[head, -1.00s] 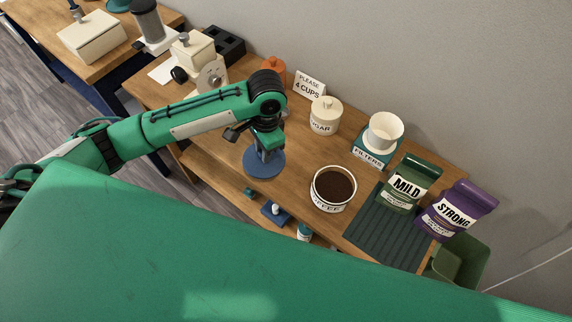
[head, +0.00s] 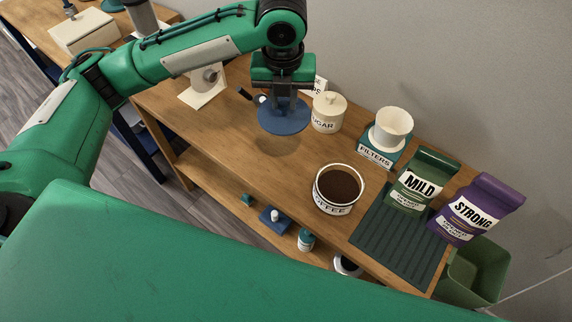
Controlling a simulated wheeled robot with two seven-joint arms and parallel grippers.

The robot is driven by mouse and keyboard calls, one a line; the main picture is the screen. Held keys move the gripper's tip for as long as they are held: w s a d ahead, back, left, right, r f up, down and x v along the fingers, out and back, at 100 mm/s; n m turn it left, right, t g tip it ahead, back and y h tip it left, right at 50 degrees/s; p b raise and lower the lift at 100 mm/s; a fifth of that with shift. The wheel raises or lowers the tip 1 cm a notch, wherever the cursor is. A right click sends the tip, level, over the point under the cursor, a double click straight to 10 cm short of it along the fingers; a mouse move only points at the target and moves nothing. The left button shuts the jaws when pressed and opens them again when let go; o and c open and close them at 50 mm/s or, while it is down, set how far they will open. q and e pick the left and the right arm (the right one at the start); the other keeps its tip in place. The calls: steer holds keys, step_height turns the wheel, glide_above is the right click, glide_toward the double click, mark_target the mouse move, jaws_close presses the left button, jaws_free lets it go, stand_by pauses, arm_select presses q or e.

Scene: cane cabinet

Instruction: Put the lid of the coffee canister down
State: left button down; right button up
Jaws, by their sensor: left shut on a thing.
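The coffee canister (head: 334,209) stands uncovered on the wooden cabinet top, full of dark grounds, with a "COFFEE" label. The round blue lid (head: 283,119) is in my left gripper (head: 283,100), which is shut on it from above. The lid hangs above the cabinet top, with a shadow on the wood below it. It is up and to the left of the canister in the picture, apart from it, and close in front of the sugar jar. The gripper hides the lid's knob. My right gripper is not in view.
The sugar jar (head: 328,112), the filters box (head: 379,150) with a white cup, and the mild (head: 421,180) and strong (head: 475,210) bags stand toward the wall. A dark ribbed mat (head: 393,245) lies right of the canister. Wood (head: 230,133) left of the canister is bare.

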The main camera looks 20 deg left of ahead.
arm_select(q)
step_height(320, 180, up, 2)
steer(key=m+b, duration=0.1)
steer(key=m, duration=0.3)
steer(key=shift+d+m+h, duration=0.15)
steer(key=shift+m+h, duration=0.15)
step_height(320, 180, down, 16)
steer(key=shift+s+f+p, duration=0.1)
steer(key=shift+p, duration=0.2)
step_height(320, 180, down, 3)
steer(key=shift+f, duration=0.3)
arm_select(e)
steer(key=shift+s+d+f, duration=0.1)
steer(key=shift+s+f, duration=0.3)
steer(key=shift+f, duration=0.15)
arm_select(q)
steer(key=c, duration=1.2)
jaws_free()
steer(key=shift+f, duration=0.1)
steer(key=shift+c, duration=0.2)
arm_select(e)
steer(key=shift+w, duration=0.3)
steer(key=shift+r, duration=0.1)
